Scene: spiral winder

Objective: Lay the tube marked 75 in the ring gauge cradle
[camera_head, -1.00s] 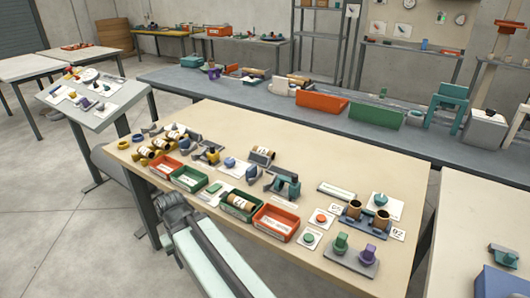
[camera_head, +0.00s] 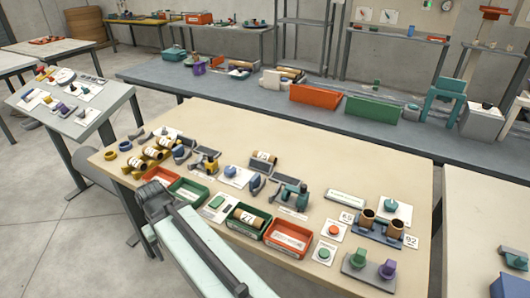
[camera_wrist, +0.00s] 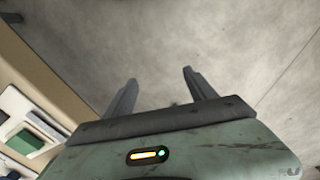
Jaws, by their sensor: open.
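Several brown tubes with white labels show in the head view, and the labels are too small to read surely. A cluster of tubes (camera_head: 157,152) lies on yellow supports at the table's left. One tube (camera_head: 263,157) lies on a grey block in the middle rear. One tube (camera_head: 250,220) lies in a green bin. I cannot tell which is marked 75, nor surely which fixture is the ring gauge cradle; a teal fixture (camera_head: 291,195) stands mid-table. My gripper (camera_head: 150,198) is at the table's front left edge. The wrist view shows its jaws (camera_wrist: 160,90) open and empty above bare floor.
Orange bins (camera_head: 288,240) and green bins line the table's front. Two upright tubes (camera_head: 381,219) stand in a blue-grey holder at right, beside number cards. Green and purple pieces (camera_head: 372,262) stand on a grey plate. The beige table (camera_head: 320,155) has clear room at its rear.

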